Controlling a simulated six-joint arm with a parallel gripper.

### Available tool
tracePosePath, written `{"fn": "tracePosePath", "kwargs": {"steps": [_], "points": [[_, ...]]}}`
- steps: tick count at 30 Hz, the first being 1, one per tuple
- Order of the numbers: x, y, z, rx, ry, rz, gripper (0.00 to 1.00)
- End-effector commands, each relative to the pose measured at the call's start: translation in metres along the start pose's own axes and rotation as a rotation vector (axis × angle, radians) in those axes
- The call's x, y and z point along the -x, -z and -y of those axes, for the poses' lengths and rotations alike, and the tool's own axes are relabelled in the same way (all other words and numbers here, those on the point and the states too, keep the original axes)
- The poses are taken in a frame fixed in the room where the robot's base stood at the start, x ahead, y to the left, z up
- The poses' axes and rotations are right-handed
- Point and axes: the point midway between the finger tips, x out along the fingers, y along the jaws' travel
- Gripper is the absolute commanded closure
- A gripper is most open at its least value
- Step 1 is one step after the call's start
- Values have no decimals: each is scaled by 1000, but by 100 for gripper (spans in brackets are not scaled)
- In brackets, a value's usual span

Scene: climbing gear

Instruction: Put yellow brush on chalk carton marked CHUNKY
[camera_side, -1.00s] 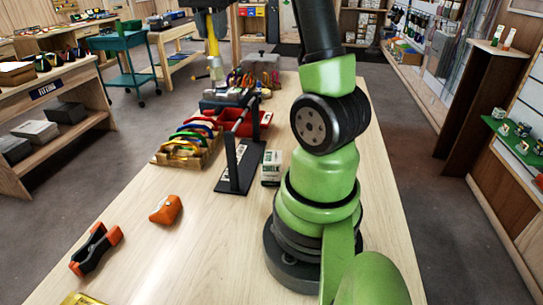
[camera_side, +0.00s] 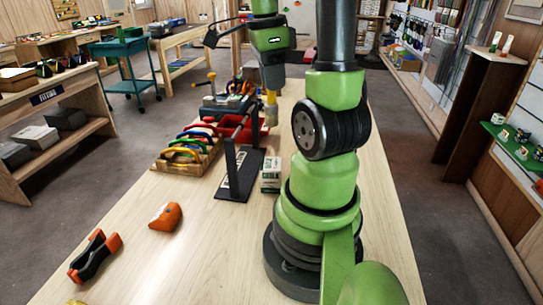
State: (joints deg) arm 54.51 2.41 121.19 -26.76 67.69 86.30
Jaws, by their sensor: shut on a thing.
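My gripper (camera_side: 271,88) is shut on the yellow brush (camera_side: 270,98) and holds it upright, bristles down, over the far part of the bench. The pale bristle end (camera_side: 271,114) appears beside the right end of the red tray; whether it touches anything is unclear. A small white and green carton (camera_side: 270,172) stands nearer, right of the black stand. Its print is too small to read, so I cannot tell whether it is marked CHUNKY.
The black stand (camera_side: 240,175) with its raised bar is close left of the carton. A wooden rack of coloured gear (camera_side: 187,150) and a red tray (camera_side: 254,136) are nearby.

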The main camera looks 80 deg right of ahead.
Motion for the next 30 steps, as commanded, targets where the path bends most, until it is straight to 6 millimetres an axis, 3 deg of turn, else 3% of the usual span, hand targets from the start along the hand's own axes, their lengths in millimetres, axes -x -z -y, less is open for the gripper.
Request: {"fn": "tracePosePath", "kwargs": {"steps": [6,21,30], "points": [[-38,-5,-2,1,-9,0,100],[-94,-12,-1,2,-6,1,100],[-97,-12,-1,0,0,2,100]]}}
